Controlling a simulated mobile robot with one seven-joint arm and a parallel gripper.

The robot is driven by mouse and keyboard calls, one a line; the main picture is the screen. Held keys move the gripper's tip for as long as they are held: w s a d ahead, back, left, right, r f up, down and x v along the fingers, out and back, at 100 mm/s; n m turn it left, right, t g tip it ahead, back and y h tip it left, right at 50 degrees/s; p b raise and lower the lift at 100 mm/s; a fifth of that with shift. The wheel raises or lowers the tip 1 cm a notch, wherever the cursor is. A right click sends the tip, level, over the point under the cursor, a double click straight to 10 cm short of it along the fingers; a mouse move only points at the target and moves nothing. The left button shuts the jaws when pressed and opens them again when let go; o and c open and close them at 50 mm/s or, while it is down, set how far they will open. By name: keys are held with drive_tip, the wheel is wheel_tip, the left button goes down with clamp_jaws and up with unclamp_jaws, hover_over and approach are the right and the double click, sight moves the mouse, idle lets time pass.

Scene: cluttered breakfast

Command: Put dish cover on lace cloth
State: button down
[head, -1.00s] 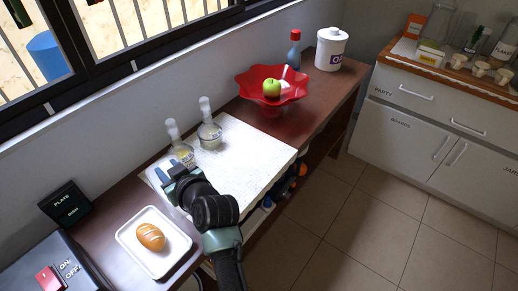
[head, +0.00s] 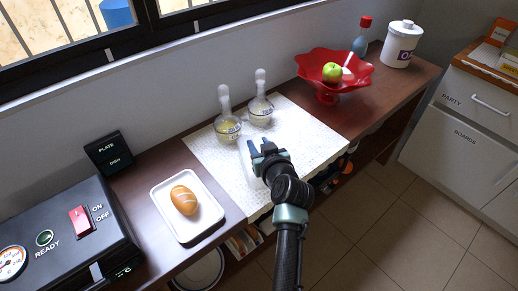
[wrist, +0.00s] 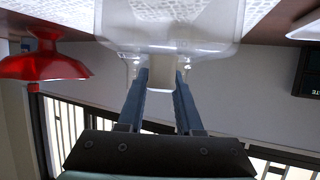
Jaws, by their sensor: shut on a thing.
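The lace cloth (head: 312,135) is a white, textured cloth lying flat on the brown counter. The dish cover (wrist: 205,22) is clear, with a pale block-like knob. My gripper (head: 261,147) is over the left front part of the cloth. In the wrist view my gripper (wrist: 158,82) has its two fingers on either side of the knob and is shut on it. The cover shows only faintly in the head view, beside the fingers. I cannot tell whether its rim touches the cloth.
Two glass vessels with pale stoppers (head: 228,127) (head: 260,111) stand on the cloth's back part, close behind my gripper. A white plate with bread (head: 184,200) is at left. A red bowl (head: 345,80) with a green apple stands right. The cloth's right part is clear.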

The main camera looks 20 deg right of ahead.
drive_tip(key=shift+f, duration=0.65)
drive_tip(key=shift+f, duration=0.2)
drive_tip(key=c, duration=0.6)
unclamp_jaws()
drive_tip(key=shift+r, duration=0.25)
drive_tip(key=p+v, duration=0.2)
drive_tip(key=v, duration=1)
drive_tip(key=shift+a, duration=0.1)
